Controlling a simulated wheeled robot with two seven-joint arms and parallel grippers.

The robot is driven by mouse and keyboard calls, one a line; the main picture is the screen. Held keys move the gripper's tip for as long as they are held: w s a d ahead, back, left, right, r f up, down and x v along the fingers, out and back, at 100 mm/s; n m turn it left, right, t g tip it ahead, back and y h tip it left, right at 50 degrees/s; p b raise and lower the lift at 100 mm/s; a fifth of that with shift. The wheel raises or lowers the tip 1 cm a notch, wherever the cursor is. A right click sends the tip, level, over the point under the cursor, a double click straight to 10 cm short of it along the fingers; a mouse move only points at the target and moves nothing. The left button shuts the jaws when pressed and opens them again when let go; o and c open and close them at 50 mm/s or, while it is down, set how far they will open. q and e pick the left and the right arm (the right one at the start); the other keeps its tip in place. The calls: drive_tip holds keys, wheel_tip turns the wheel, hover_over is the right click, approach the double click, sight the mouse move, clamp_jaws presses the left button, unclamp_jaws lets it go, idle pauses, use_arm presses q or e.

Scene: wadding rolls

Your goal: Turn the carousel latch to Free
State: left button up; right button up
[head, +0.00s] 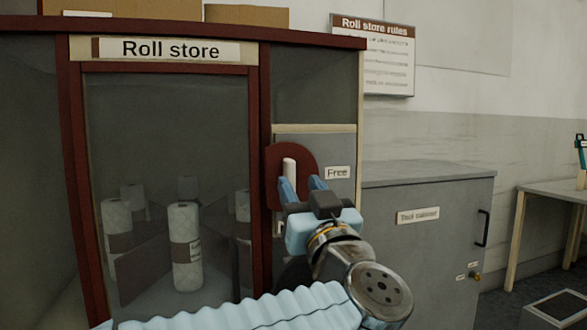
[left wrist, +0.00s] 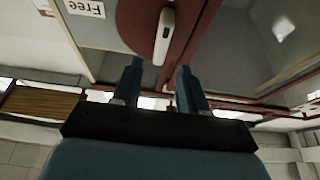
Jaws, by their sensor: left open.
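The carousel latch has a white lever (head: 289,170) on a dark red round-topped plate (head: 274,162), right of the roll store window. The lever stands upright in the head view. A Free label (head: 337,172) is to the right of the plate. My left gripper (head: 302,187) is open in front of the plate, and its fingers partly cover the lever's lower part. In the left wrist view the lever (left wrist: 164,38) appears beyond the open fingertips (left wrist: 159,72), between their lines, with no visible grip on it. My right gripper is not in view.
Several wadding rolls (head: 186,246) stand on the divided carousel behind the Roll store window. A grey tool cabinet (head: 430,245) stands to the right, with a table (head: 552,192) farther right. Cardboard boxes (head: 247,15) lie on top of the store.

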sight(292, 172)
use_arm(q)
drive_tip(key=shift+p+x, duration=0.35)
drive_tip(key=shift+x, duration=2.05)
drive_tip(key=shift+c, duration=0.4)
clamp_jaws()
